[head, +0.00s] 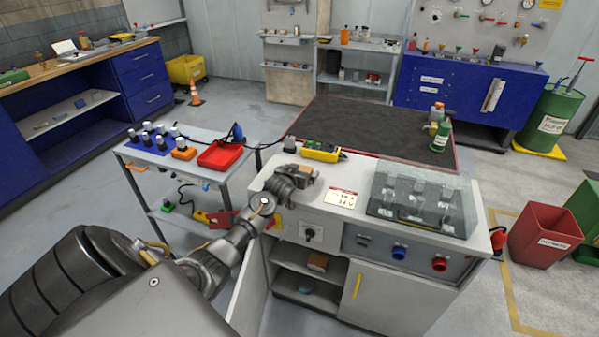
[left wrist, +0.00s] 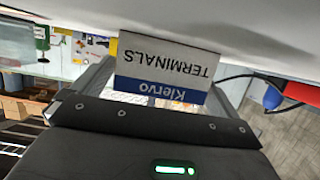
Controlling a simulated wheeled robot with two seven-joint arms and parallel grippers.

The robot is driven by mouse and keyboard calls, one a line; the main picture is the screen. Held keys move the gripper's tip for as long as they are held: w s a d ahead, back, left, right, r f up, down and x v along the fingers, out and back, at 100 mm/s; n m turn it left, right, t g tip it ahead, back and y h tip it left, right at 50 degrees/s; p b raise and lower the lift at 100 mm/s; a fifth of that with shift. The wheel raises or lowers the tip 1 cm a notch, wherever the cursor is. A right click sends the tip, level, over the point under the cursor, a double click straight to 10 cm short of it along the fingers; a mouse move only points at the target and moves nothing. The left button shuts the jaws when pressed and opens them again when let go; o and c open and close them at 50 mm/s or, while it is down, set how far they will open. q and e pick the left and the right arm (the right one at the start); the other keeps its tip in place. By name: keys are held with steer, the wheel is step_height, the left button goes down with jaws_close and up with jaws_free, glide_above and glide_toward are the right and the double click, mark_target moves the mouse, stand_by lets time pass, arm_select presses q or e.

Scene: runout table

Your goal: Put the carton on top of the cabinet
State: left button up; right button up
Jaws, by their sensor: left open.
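The carton (head: 306,169) is a small brown box at the back left of the white cabinet top (head: 335,181). In the left wrist view the carton (left wrist: 165,68) fills the space between my fingers. Its white and blue label reads "Klervo TERMINALS" upside down, and its base meets the pale surface at the picture's top edge. My left gripper (head: 302,176) is open, with its fingers on either side of the carton. The fingers hide part of the carton in the head view. My right gripper is not in view.
A yellow meter (head: 322,152) lies behind the carton. A clear-covered box (head: 423,199) and a sign card (head: 341,197) are to the right. A brown box (head: 318,262) sits on the shelf below. A side cart (head: 203,139) with a red tray (head: 220,154) stands left.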

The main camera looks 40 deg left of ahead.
arm_select(q)
steer(key=shift+r, duration=0.1)
steer(key=shift+r, duration=0.1)
steer(key=v, duration=1.2)
steer(key=shift+b, duration=0.45)
steer(key=s+d+f+m+h, duration=0.3)
steer(key=d+f, duration=0.9)
steer(key=d, duration=0.1)
steer(key=s+d+f+g, duration=0.1)
steer(key=s+f, duration=0.2)
steer(key=f, duration=0.3)
steer(key=s+d+f+m+g+h, duration=0.1)
steer(key=s+d+f, duration=0.1)
steer(key=f, duration=0.3)
steer(key=s+d+f+g, duration=0.1)
steer(key=s+f, duration=0.2)
steer(key=f, duration=0.3)
steer(key=s+d+f+m+g, duration=0.15)
steer(key=s+f+g, duration=0.35)
steer(key=s+f, duration=1.3)
steer(key=s+d+f+g, duration=0.1)
steer(key=s+f+g, duration=0.1)
steer(key=s, duration=0.8)
steer(key=s+d+f+g, duration=0.2)
steer(key=s+f, duration=0.3)
steer(key=s, duration=0.6)
steer(key=shift+f+m+h, duration=0.25)
steer(key=shift+m+h, duration=0.05)
steer(key=shift+m, duration=0.05)
